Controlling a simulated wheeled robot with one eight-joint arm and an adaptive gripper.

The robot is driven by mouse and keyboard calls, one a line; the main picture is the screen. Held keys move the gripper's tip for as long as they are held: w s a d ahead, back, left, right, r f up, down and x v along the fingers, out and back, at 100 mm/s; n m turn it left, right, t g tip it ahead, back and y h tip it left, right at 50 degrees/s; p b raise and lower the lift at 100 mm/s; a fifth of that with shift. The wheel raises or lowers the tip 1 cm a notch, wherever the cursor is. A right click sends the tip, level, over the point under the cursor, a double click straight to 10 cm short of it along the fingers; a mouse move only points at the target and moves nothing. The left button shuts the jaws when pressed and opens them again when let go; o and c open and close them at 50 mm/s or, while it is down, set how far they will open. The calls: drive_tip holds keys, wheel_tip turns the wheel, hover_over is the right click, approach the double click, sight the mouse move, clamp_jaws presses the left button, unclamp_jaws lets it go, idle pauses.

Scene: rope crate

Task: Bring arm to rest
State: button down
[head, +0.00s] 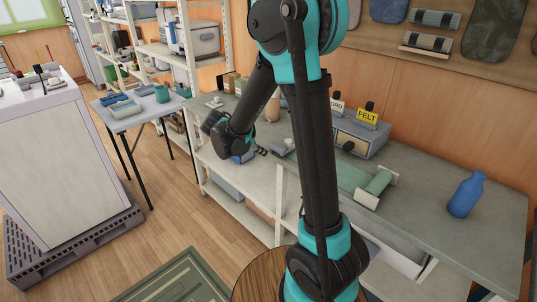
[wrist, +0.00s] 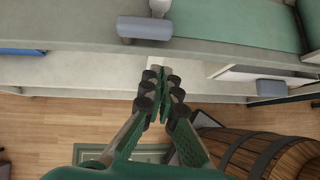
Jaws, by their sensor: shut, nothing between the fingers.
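My arm shows in the head view, bent at the elbow high in the middle. Its forearm slopes down and left to my gripper (head: 262,151), beside the front edge of the grey workbench (head: 430,190). In the wrist view my gripper (wrist: 162,74) has its fingers drawn together with nothing between them. There the fingertips overlap the pale bench edge and shelf in the picture. I cannot tell how close they are to it.
A blue bottle (head: 466,194) and a green roll on a stand (head: 376,187) are on the bench. A FELT-labelled box (head: 360,138) stands behind. A wooden barrel (wrist: 265,155) stands in front. A white cabinet (head: 55,165) stands left; wooden floor (head: 170,225) lies between.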

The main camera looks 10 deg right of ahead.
drive_tip(key=s+v, duration=0.1)
drive_tip(key=v, duration=0.6)
drive_tip(key=s+d+f+m+y, duration=0.4)
drive_tip(key=s+m, duration=0.5)
drive_tip(key=m, duration=0.2)
drive_tip(key=s+d+f+m+y, duration=0.4)
drive_tip(key=s+m, duration=0.5)
drive_tip(key=m, duration=0.3)
drive_tip(key=shift+s+d+f, duration=0.3)
drive_tip(key=shift+f, duration=0.35)
